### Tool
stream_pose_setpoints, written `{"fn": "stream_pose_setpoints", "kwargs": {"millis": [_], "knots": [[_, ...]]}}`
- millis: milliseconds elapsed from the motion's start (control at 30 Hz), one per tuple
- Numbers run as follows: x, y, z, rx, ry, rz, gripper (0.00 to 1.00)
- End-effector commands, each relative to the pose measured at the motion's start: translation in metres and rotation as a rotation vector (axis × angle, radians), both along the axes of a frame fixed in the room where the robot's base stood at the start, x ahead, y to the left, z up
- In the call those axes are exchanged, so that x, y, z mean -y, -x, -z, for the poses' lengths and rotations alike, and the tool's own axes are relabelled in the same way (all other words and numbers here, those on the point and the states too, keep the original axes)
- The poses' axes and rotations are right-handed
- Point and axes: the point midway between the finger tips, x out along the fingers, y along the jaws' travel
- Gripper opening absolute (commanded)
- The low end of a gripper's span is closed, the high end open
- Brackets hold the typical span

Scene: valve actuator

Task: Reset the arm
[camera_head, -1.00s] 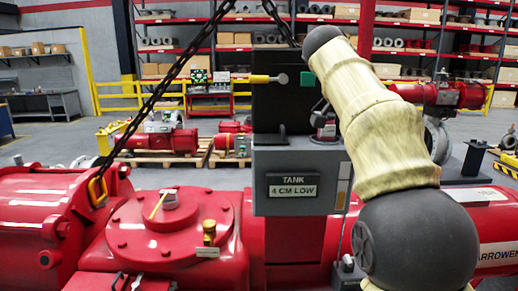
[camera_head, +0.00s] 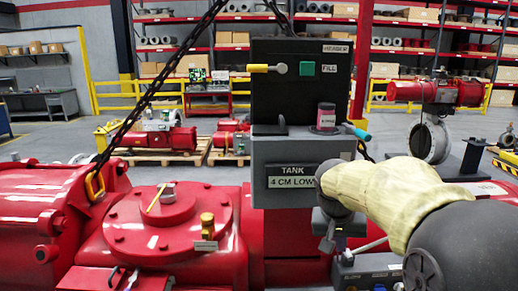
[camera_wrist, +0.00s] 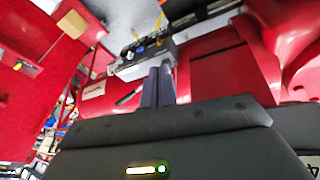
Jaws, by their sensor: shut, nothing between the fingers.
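My gripper (camera_head: 327,243) hangs below the wrist end of my cream-sleeved arm, in front of the tank panel's lower right side. In the wrist view its two grey fingers (camera_wrist: 158,86) are together, with nothing seen between them. The grey box with the "TANK 4 CM LOW" label (camera_head: 293,182) is just left of my wrist, which is close to the label's right end in the picture. I cannot tell whether they touch.
A black panel (camera_head: 290,85) with a yellow-handled lever (camera_head: 265,68) and green button (camera_head: 307,69) stands above the box. A pink-labelled container (camera_head: 326,117) rests on its ledge. Red actuator housings (camera_head: 165,235) fill the front left. A chain (camera_head: 160,90) hangs at left.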

Motion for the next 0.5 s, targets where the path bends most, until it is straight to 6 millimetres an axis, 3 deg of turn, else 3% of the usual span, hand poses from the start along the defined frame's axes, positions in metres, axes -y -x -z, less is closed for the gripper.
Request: {"fn": "stream_pose_setpoints", "kwargs": {"millis": [33, 200, 500], "knots": [[-0.004, 0.012, 0.021, -0.017, -0.021, -0.033, 0.0], [-0.018, 0.05, 0.079, -0.047, -0.09, -0.143, 0.0], [-0.034, 0.129, 0.16, -0.061, -0.168, -0.271, 0.0]]}}
